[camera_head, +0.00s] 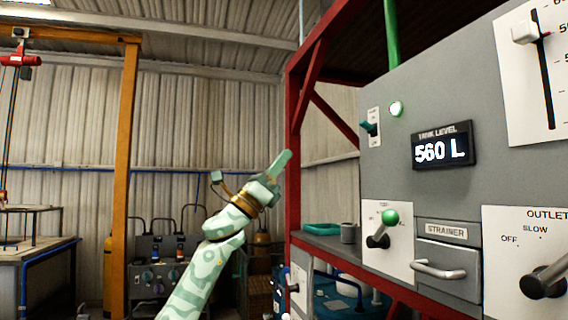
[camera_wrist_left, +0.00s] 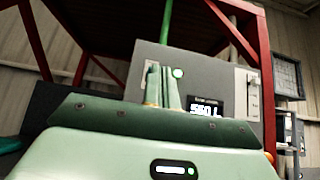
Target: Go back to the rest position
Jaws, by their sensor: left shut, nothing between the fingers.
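My left gripper (camera_head: 285,160) is raised in the middle of the head view, its fingers together and empty, pointing up and to the right. It is left of the grey control panel (camera_head: 400,195) and looks clear of it. In the left wrist view, the gripper's fingers (camera_wrist_left: 162,84) stand upright and close together in front of the panel (camera_wrist_left: 200,66). My right gripper is not in either view.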

